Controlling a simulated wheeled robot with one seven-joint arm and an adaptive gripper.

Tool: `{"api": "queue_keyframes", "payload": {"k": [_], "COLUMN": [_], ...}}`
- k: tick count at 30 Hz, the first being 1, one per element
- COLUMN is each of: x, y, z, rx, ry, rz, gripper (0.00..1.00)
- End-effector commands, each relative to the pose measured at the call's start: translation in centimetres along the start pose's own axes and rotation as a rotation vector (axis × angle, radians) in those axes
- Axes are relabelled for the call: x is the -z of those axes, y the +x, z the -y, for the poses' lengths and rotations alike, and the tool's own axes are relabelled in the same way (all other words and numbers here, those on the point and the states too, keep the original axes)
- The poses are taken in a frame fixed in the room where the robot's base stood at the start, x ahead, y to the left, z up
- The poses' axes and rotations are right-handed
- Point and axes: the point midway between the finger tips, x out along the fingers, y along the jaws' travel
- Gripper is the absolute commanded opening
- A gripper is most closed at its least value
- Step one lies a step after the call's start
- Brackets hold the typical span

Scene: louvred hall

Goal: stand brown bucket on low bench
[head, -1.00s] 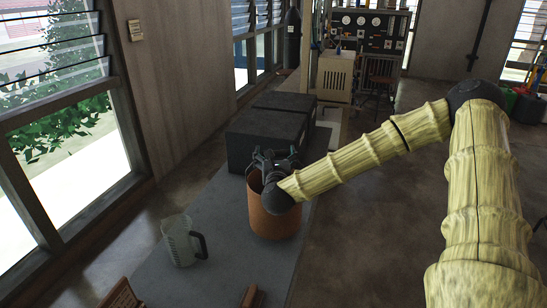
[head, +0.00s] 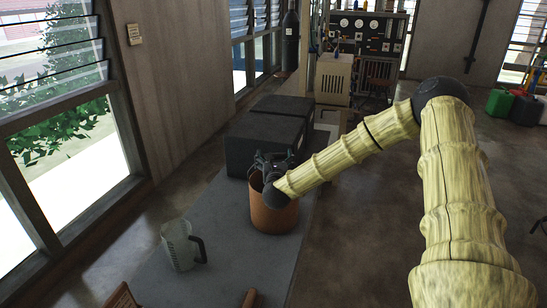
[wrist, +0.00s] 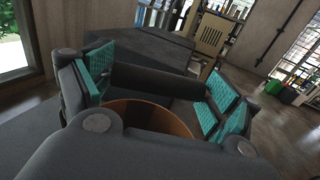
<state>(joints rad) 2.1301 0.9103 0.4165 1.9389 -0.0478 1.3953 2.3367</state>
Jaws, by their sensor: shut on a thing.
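The brown bucket (head: 272,214) is upright over the grey bench top (head: 226,245), in front of the black boxes. I cannot tell whether its base touches the bench. My gripper (head: 268,168) is at the bucket's top, shut on it. In the wrist view the bucket's orange-brown inside and rim (wrist: 150,112) show between the teal-padded fingers of my gripper (wrist: 160,92). The exact grip spot is hidden.
Black boxes (head: 262,140) stand on the bench just behind the bucket. A clear measuring jug (head: 178,246) with a dark handle stands at front left. A brown item (head: 250,299) lies at the near edge. Bare bench lies between jug and boxes.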

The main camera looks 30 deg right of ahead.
Motion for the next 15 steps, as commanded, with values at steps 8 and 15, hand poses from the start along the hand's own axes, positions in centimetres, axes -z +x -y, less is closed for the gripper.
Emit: {"api": "queue_keyframes", "payload": {"k": [8, 15], "x": [0.06, 0.14], "y": [0.02, 0.01], "z": [-0.06, -0.08], "rx": [-0.001, -0.001], "ry": [0.001, 0.001], "rz": [0.002, 0.001], "gripper": [0.42, 1.00]}}
